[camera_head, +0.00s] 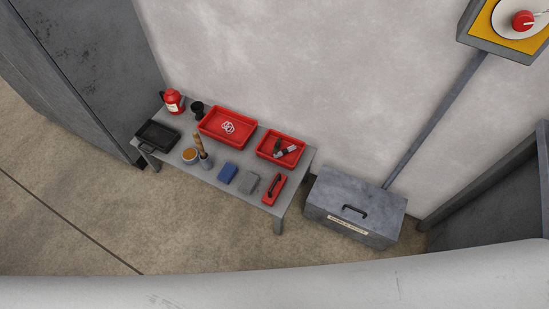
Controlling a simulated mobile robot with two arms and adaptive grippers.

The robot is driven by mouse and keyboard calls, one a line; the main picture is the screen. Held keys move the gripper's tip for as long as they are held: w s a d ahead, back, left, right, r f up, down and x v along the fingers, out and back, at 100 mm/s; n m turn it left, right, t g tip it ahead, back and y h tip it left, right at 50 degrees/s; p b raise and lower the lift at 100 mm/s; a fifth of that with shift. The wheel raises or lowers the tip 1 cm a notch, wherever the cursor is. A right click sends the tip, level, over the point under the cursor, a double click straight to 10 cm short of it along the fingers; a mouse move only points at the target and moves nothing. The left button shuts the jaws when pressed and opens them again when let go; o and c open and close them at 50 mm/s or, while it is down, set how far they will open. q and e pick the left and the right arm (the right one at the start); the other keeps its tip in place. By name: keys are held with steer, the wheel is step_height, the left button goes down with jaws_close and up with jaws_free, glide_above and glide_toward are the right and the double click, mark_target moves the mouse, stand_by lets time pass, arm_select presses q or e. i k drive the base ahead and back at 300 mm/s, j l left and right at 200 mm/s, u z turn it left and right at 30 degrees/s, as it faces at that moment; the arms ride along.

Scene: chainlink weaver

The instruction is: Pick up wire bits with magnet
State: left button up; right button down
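A red block with a black handle (274,188), which looks like the magnet, lies at the front right corner of a grey table (225,189). I cannot make out any wire bits on the table or floor at this size. A red tray (209,130) at the back of the table holds pale rings (228,127). A smaller red tray (268,154) to its right holds a dark and grey tool (285,150). Neither of my grippers is in view.
The table also bears a black tray (157,133), a red can (173,102), a blue block (228,172) and a grey block (249,183). A grey lidded box (355,205) stands right of it. Open floor lies in front. A pale curved surface (280,287) crosses the bottom.

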mark_target(269, 197)
steer(key=k+l, duration=1.3)
steer(key=l, duration=0.25)
